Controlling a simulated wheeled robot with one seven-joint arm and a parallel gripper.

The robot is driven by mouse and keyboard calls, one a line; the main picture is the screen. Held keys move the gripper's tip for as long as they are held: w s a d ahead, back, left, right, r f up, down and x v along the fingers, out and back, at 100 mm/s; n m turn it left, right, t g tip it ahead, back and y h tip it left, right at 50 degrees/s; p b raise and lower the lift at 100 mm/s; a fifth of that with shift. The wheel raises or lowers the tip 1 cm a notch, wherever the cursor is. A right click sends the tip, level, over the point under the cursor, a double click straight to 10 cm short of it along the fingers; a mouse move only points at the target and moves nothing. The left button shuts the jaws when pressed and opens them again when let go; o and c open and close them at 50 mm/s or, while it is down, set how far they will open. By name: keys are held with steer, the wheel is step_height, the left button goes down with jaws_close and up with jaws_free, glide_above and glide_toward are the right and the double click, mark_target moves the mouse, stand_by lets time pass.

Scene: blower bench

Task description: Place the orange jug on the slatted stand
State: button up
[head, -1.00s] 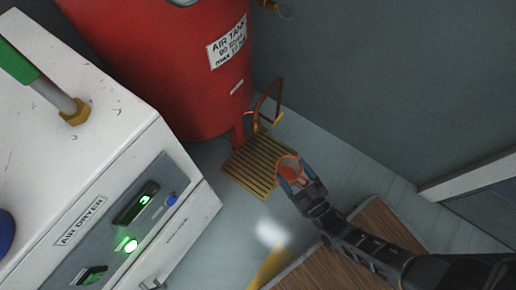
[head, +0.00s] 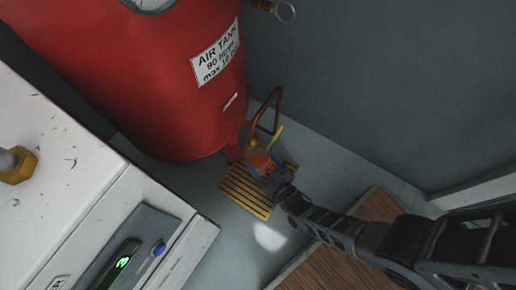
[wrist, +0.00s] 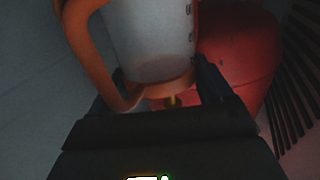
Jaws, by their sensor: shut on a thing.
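The orange jug (head: 262,160) is in my gripper (head: 268,172), over the far part of the slatted stand in the head view. In the wrist view the jug (wrist: 155,40) shows a pale, see-through body, an orange handle at the left and an orange band between my gripper's fingers (wrist: 165,88). The yellow slatted stand (head: 243,195) lies on the floor at the foot of the red tank. Dark slats of the stand (wrist: 290,120) show at the right edge of the wrist view. I cannot tell whether the jug touches the stand.
The red air tank (head: 150,95) rises just behind the stand. A copper pipe with a yellow lever (head: 275,137) stands close to the jug. The white air dryer (head: 70,150) is at the left. A brown wooden surface (head: 335,260) lies at the lower right.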

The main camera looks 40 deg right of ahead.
mark_target(262, 170)
steer(key=shift+w+a+f, duration=0.25)
steer(key=shift+w+f, duration=0.2)
steer(key=shift+w, duration=0.15)
step_height(262, 170, down, 4)
steer(key=b, duration=0.3)
steer(key=shift+b, duration=0.4)
steer(key=o, duration=1.3)
